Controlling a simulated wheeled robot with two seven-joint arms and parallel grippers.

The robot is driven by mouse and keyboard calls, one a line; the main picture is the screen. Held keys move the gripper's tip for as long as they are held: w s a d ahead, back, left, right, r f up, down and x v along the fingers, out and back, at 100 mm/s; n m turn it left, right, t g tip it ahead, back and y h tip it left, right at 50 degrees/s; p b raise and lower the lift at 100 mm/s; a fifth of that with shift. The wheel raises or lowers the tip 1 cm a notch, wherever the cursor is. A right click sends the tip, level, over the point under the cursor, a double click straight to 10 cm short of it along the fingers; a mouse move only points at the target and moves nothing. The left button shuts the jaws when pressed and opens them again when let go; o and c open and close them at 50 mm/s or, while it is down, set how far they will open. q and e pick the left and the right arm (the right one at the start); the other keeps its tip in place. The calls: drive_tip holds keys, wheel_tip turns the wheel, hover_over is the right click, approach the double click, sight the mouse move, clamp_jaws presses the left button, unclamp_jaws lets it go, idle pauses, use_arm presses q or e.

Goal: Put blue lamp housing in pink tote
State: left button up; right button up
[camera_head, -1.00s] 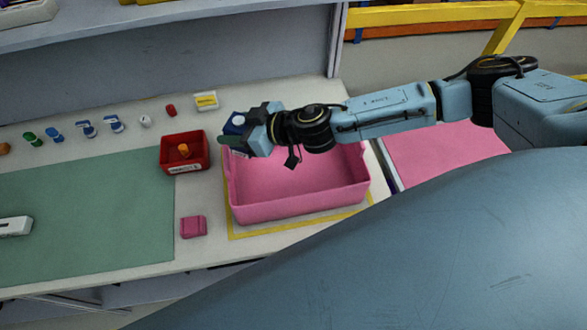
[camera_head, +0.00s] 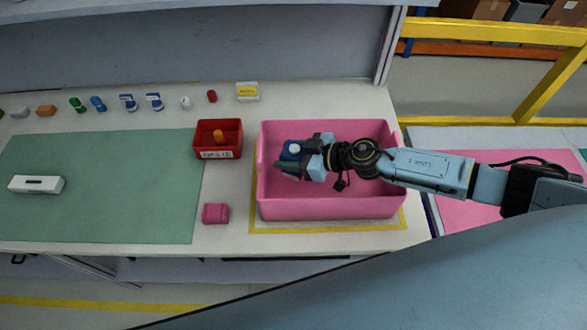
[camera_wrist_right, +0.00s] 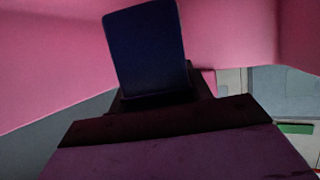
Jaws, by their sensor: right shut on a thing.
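The blue lamp housing (camera_head: 290,151) is a dark blue block with a white round part on top. My right gripper (camera_head: 294,158) is shut on it. In the head view it appears within the outline of the pink tote (camera_head: 330,208), towards its left end. In the right wrist view the housing (camera_wrist_right: 146,48) stands out dark between the fingers, with pink tote walls (camera_wrist_right: 235,35) around it. I cannot tell whether the housing touches the tote floor. The left gripper is not in view.
A red bin (camera_head: 218,153) with an orange part stands left of the tote. A pink block (camera_head: 215,213) lies in front of that bin. A white device (camera_head: 36,184) lies on the green mat (camera_head: 120,195). Several small parts line the back. The tote sits inside a yellow outline.

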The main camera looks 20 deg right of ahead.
drive_tip(key=shift+f+b, duration=1.15)
drive_tip(key=shift+f, duration=0.75)
drive_tip(key=shift+f, duration=0.2)
drive_tip(key=o, duration=1.1)
drive_tip(key=shift+c, duration=0.2)
drive_tip(key=shift+r, duration=0.3)
drive_tip(key=v, duration=0.7)
drive_tip(key=shift+s+d+p, duration=0.1)
drive_tip(key=shift+s+p, duration=0.1)
drive_tip(key=shift+p, duration=0.1)
